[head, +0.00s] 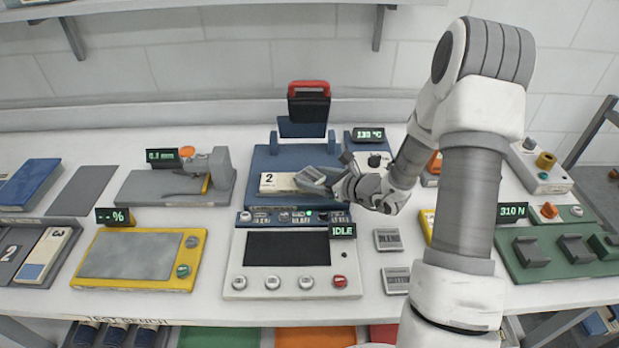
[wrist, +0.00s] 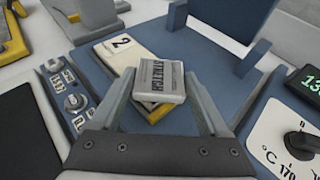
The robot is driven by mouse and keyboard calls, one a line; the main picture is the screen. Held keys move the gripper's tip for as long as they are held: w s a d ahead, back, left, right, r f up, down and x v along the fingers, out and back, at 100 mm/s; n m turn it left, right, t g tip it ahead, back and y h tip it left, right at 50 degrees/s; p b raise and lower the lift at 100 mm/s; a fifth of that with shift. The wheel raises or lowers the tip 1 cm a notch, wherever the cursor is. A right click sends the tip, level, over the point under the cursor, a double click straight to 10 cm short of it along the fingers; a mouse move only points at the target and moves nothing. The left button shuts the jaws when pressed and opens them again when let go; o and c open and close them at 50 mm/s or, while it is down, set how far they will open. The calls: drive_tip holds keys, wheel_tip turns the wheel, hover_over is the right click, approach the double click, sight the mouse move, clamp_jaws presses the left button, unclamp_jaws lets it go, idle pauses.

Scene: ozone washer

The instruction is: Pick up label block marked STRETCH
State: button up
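The label block marked STRETCH (wrist: 158,82) is a flat grey piece with dark lettering. In the wrist view it sits between the two fingers of my gripper (wrist: 160,88), which appear to touch its opposite sides. In the head view the grey block (head: 311,178) is at the end of my gripper (head: 325,183), slightly tilted, over the blue press bed. It overlaps a cream swatch marked 2 (head: 279,183) with a yellow edge, which also shows in the wrist view (wrist: 118,45). Whether the block touches the swatch is unclear.
Grey label blocks BLEND (head: 388,240) and COTTON (head: 396,280) lie on the white table right of the IDLE panel (head: 289,250). The blue press (head: 262,160) has upright posts and a raised red-black handle (head: 308,90). A temperature dial unit (head: 375,160) stands close beside my gripper.

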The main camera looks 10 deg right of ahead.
drive_tip(key=c, duration=1)
